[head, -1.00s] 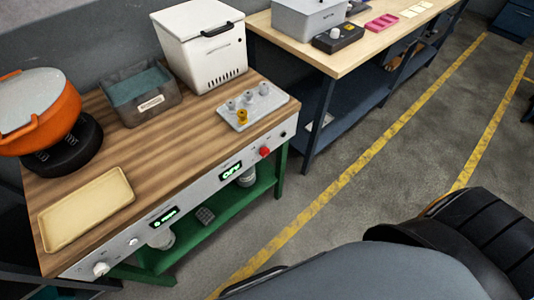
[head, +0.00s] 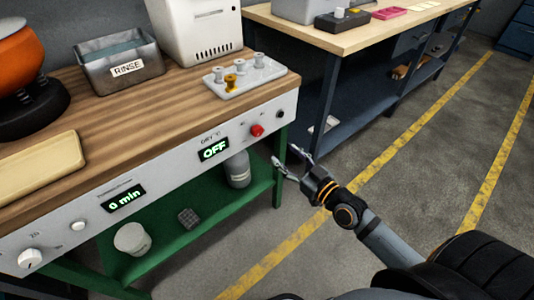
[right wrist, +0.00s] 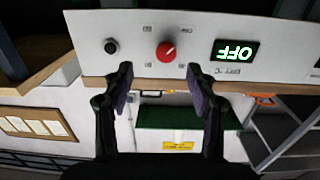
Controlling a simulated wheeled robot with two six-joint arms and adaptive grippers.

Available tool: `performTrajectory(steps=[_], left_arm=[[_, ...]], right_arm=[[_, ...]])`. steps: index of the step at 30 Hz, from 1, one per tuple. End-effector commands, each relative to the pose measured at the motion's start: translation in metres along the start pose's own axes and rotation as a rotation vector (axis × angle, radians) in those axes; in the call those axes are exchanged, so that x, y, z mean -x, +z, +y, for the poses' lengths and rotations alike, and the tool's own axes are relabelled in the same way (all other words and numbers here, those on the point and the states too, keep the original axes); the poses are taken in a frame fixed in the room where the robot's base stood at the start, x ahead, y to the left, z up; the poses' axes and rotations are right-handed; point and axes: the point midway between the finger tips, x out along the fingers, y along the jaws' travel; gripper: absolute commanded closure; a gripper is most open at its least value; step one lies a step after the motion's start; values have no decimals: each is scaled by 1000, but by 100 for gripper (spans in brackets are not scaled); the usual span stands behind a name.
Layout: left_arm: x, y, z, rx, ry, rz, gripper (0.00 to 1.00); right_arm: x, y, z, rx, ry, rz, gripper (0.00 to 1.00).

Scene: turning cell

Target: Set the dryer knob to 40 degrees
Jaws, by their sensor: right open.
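The dryer knob is a red knob (head: 257,130) on the white front panel (head: 180,178) of the wooden bench, right of a green display (head: 214,150) reading OFF. In the right wrist view the picture is upside down; the red knob (right wrist: 166,52) has a pale pointer mark and sits beside the OFF display (right wrist: 235,52). My right gripper (head: 284,161) is open and empty, right of and below the knob in the head view. In the right wrist view its fingers (right wrist: 165,95) are apart, with the knob just beyond them and between their lines. The left gripper is not in view.
A black button (head: 281,114) sits right of the knob. A second display (head: 125,199) reads 0 min, with a white button (head: 78,226) and white knob (head: 30,259) further left. A tray with pegs (head: 245,76) stands above the panel. Floor right of the bench is clear.

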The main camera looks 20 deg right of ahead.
Motion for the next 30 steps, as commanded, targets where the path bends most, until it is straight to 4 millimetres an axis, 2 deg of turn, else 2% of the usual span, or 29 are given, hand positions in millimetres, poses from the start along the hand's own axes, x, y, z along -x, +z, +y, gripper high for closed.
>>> performTrajectory(steps=[3,10,14,18,21,25,30], left_arm=[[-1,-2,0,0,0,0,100],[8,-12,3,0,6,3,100],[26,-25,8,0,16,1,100],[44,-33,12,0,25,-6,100],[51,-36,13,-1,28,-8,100],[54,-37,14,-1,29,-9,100],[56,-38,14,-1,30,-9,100]], right_arm=[[1,-13,-10,-3,-24,31,42],[-10,-14,-9,-5,-18,37,42],[-30,-15,-10,-8,-19,41,42],[-61,-17,-10,-10,-18,40,42],[-80,-18,-11,-8,-21,37,42],[-97,-18,-11,-4,-20,35,42],[-104,-18,-12,-3,-22,32,42]])
